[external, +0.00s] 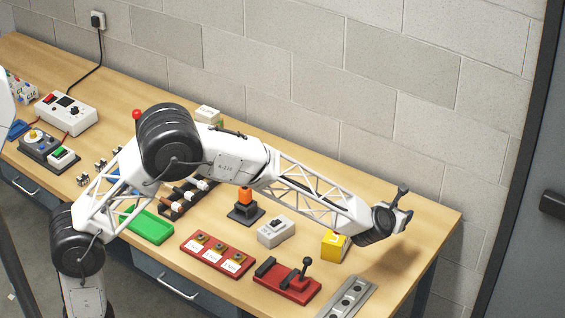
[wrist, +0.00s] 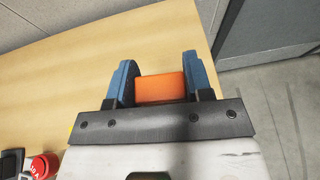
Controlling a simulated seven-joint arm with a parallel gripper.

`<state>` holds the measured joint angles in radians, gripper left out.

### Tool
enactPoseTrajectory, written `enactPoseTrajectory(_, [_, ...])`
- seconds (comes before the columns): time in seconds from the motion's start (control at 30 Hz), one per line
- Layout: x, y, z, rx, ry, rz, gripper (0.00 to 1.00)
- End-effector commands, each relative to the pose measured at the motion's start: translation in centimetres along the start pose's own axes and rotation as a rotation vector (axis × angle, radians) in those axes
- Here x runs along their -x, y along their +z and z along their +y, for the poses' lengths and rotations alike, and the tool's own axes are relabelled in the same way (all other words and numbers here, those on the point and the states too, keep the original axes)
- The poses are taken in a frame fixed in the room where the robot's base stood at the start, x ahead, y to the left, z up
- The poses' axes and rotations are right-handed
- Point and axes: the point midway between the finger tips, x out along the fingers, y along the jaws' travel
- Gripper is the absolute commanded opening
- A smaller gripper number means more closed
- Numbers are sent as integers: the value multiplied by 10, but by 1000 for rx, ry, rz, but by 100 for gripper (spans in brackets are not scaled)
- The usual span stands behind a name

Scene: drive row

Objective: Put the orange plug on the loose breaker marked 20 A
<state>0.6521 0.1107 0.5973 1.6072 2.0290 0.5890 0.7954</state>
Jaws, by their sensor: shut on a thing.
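My gripper (external: 404,208) is up in the air over the right end of the bench, apart from everything on it. In the wrist view my gripper (wrist: 160,78) has its blue fingers shut on an orange block, the orange plug (wrist: 160,88). The held plug is not clear in the external view. A grey-white breaker-like box (external: 276,231) stands on the bench, left of my gripper. A similar pale box (external: 208,114) stands at the back, behind my arm. Their markings are too small to read, so I cannot tell which is 20 A.
Another orange piece (external: 245,195) stands upright on a black base. A yellow box (external: 335,245), a red lever switch (external: 287,283), a red panel (external: 217,255), a grey metal strip (external: 347,299) and a green tray (external: 147,226) lie nearby. The bench's right end is clear.

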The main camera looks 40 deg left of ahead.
Motion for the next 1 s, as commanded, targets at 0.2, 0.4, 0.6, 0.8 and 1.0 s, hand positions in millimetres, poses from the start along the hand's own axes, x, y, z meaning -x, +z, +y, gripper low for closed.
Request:
enactPoseTrajectory(0.2, [17,41,0,2,0,-2,23])
enactPoseTrajectory(0.4, [36,47,27,30,50,-2,23])
enactPoseTrajectory(0.6, [62,43,69,77,133,-6,23])
enactPoseTrajectory(0.8, [96,34,121,130,239,-9,23])
enactPoseTrajectory(1.0, [134,19,172,180,347,-10,23])
